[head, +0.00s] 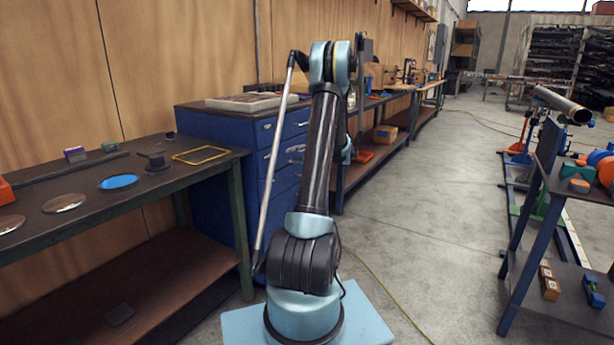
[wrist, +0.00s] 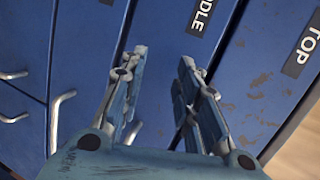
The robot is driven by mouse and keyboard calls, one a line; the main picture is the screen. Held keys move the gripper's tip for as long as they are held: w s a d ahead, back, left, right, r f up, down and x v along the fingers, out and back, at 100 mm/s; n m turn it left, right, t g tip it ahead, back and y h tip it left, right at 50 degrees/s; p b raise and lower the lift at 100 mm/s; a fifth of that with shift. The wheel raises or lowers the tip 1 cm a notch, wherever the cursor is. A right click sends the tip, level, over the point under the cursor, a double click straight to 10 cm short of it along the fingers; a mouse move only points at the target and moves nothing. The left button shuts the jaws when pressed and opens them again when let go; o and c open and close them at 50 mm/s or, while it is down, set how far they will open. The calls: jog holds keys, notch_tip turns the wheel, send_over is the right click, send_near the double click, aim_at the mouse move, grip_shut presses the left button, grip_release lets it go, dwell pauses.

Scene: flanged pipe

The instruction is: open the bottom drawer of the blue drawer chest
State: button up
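The blue drawer chest (head: 222,150) stands left of my arm in the head view, its front partly hidden behind the arm. In the wrist view its blue fronts are seen tilted. One drawer front (wrist: 262,95) is labelled TOP, and the one to its left has a label ending in DLE (wrist: 201,16). Left of that is a blue front (wrist: 85,60) with a cut-off, unreadable label and a metal handle (wrist: 57,118). My gripper (wrist: 162,62) is open and empty in front of the chest, its fingers over the DLE drawer area. No drawer looks pulled out.
More handles (wrist: 12,118) show at the wrist view's left edge. A workbench (head: 60,240) adjoins the chest at left. A flat grey item (head: 250,102) lies on the chest. A blue rack (head: 535,230) stands at right. The floor (head: 420,200) between is mostly clear, with a thin cable.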

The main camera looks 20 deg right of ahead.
jog(key=d+f+m+t+y, duration=0.25)
jog(key=d+f+t, duration=0.45)
jog(key=d+f, duration=1.35)
jog(key=shift+m+h, duration=0.25)
jog(key=shift+h, duration=0.2)
jog(key=x, duration=0.5)
jog(key=r+x, duration=0.1)
jog(key=x, duration=1)
jog(key=shift+w+r, duration=0.2)
jog(key=shift+r, duration=0.15)
grip_shut()
